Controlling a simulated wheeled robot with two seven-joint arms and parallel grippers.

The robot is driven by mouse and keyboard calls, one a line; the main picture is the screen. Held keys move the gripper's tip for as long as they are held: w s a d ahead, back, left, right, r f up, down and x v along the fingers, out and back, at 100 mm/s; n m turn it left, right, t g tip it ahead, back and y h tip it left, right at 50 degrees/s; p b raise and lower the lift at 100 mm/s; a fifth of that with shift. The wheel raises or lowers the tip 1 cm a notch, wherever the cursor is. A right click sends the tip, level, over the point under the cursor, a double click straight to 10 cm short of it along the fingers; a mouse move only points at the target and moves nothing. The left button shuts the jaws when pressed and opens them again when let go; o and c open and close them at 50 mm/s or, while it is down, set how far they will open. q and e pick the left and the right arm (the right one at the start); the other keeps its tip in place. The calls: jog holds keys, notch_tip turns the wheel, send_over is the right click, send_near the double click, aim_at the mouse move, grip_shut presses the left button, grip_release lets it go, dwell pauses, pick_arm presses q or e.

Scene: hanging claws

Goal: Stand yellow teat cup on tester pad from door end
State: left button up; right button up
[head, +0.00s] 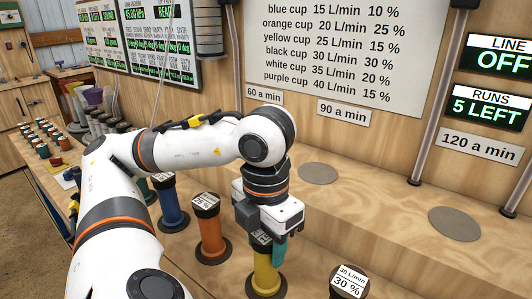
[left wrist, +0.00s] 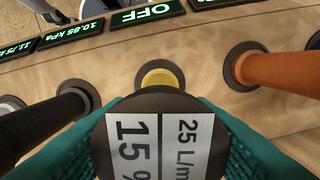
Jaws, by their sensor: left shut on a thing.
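The yellow teat cup (head: 264,272) stands upright on the front ledge in the head view, with a wide dark foot. My left gripper (head: 268,243) reaches down from above and is shut on its upper part. In the left wrist view, the teal fingers (left wrist: 160,130) flank the dark cap marked 25 L/min 15 %, and a bit of yellow body (left wrist: 162,78) shows beyond it. I cannot tell whether the foot is clear of the ledge. Two grey round pads lie on the raised shelf, one at the middle (head: 318,173) and one at the right (head: 455,223). My right gripper is not in view.
An orange cup (head: 209,230) and a blue cup (head: 170,205) stand left of the yellow one. A black-topped cup marked 30 L/min (head: 348,282) is close on the right.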

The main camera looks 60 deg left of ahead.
pick_arm(q)
jog(key=shift+f, duration=0.15)
jog(key=shift+f+b, duration=0.25)
jog(key=shift+b, duration=0.15)
jog(key=o, duration=1.5)
jog(key=shift+o, duration=0.7)
jog(key=shift+o, duration=0.6)
notch_tip(320, 180, up, 20)
jog(key=p, duration=1.8)
jog(key=shift+p, duration=0.35)
